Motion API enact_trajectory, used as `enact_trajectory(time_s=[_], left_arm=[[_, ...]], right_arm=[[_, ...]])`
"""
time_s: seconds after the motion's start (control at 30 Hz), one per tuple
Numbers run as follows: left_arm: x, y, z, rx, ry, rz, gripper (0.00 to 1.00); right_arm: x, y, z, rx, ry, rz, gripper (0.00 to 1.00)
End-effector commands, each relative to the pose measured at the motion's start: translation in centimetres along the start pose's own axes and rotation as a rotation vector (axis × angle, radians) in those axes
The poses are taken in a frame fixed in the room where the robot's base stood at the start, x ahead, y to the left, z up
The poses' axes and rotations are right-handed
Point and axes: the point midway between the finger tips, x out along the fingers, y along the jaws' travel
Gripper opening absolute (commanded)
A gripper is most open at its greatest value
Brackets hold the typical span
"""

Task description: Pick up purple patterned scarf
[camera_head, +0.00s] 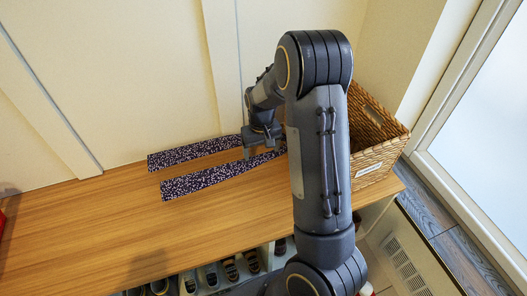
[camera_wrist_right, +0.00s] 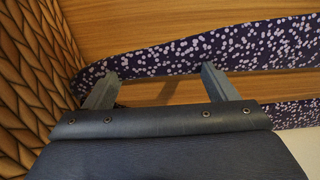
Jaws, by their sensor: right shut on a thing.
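The purple patterned scarf (camera_head: 205,181) lies on the wooden bench top as two long strips with white specks. One strip is nearer the wall, the other nearer the bench front. My right gripper (camera_head: 263,150) is low at the scarf's right end, pointing down. In the right wrist view, the scarf (camera_wrist_right: 235,47) runs across at the fingertips of the gripper (camera_wrist_right: 160,75), which is shut on it with its fingers still apart. My arm hides part of the scarf's right end in the head view. My left gripper is not in view.
A woven basket (camera_head: 383,158) with a white label stands at the bench's right end, close beside the right gripper; its weave fills the left of the wrist view (camera_wrist_right: 32,75). The wall is behind. Shoes (camera_head: 230,269) sit in cubbies below. The bench top (camera_head: 90,225) is clear at left.

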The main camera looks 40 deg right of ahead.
Motion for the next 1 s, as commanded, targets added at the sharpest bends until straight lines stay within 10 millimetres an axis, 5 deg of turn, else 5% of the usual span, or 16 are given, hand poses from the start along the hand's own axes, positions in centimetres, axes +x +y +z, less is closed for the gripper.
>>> enact_trajectory(time_s=[0.2,0.6,1.0], left_arm=[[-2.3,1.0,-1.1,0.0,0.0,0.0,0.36],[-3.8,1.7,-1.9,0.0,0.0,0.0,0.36],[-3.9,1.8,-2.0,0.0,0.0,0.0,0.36]], right_arm=[[-5.3,-3.9,1.9,-0.006,0.003,-0.002,0.56],[-7.9,-10.2,5.1,-0.003,0.001,0.0,0.56],[-8.2,-11.2,5.6,0.0,0.001,0.0,0.56]])
